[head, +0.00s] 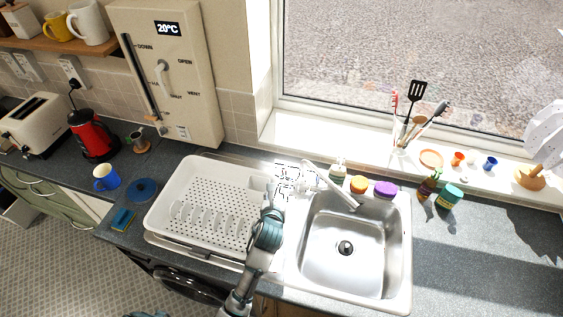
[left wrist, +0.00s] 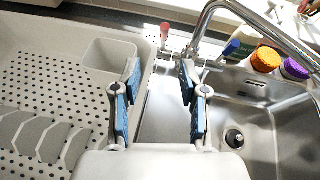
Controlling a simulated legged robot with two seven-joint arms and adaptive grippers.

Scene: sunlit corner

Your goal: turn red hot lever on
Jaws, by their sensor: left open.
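The red hot lever (left wrist: 165,32) stands upright at the tap base in the left wrist view, behind the sink's left edge. The blue lever (left wrist: 231,47) is to its right, and the chrome tap (left wrist: 203,25) rises between them. The tap spout also shows in the head view (head: 330,185); I cannot make out the red lever there amid the glare. My left gripper (left wrist: 158,85) is open and empty, its blue-padded fingers pointing towards the red lever but apart from it. In the head view the left gripper (head: 268,213) is over the rack's right edge. My right gripper is not in view.
A white dish rack (head: 185,178) stands left of the steel sink (head: 325,265). Bottles with orange (head: 358,184) and purple (head: 384,189) caps stand behind the sink, near the tap. The sink bowl is empty.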

